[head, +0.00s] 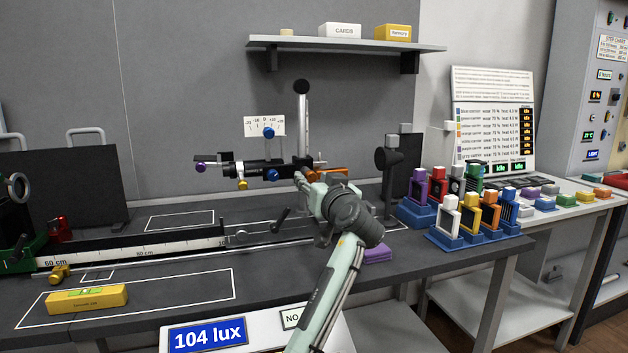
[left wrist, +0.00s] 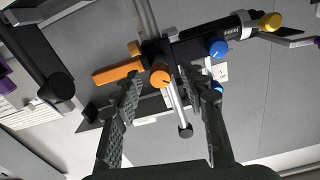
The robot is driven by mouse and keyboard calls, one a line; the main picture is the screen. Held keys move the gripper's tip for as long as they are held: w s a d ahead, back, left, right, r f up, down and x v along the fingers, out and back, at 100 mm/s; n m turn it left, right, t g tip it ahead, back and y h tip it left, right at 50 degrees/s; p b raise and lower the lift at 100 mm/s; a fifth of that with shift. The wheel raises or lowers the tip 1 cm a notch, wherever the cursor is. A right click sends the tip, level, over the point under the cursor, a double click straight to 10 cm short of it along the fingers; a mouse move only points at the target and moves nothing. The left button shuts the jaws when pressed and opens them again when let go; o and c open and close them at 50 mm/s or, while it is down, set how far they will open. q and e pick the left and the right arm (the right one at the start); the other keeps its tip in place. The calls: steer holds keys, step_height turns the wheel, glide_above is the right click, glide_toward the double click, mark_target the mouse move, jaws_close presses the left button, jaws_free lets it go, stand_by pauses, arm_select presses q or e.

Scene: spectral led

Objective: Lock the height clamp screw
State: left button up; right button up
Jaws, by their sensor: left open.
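An optical stand with a vertical post (head: 302,115) and a horizontal arm stands at the back of the bench. In the left wrist view, an orange round knob (left wrist: 161,78) with a line on its face sits on the post's clamp, probably the height clamp screw. An orange bar (left wrist: 117,75) and a silver rod with a black tip (left wrist: 185,130) are near it. My left gripper (head: 290,200) is open and reaches the stand from the front right. In the left wrist view its two fingers (left wrist: 162,88) lie on either side of the orange knob. Contact cannot be told.
Blue knobs (left wrist: 218,48) and a yellow knob (left wrist: 271,21) are on the horizontal arm. A black ruled rail (head: 150,245) runs along the bench. A yellow level (head: 87,298) lies front left. Colored filter holders (head: 450,215) stand at right. A shelf (head: 345,43) is above.

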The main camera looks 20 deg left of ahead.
arm_select(q)
steer(key=shift+c, duration=0.6)
jaws_close()
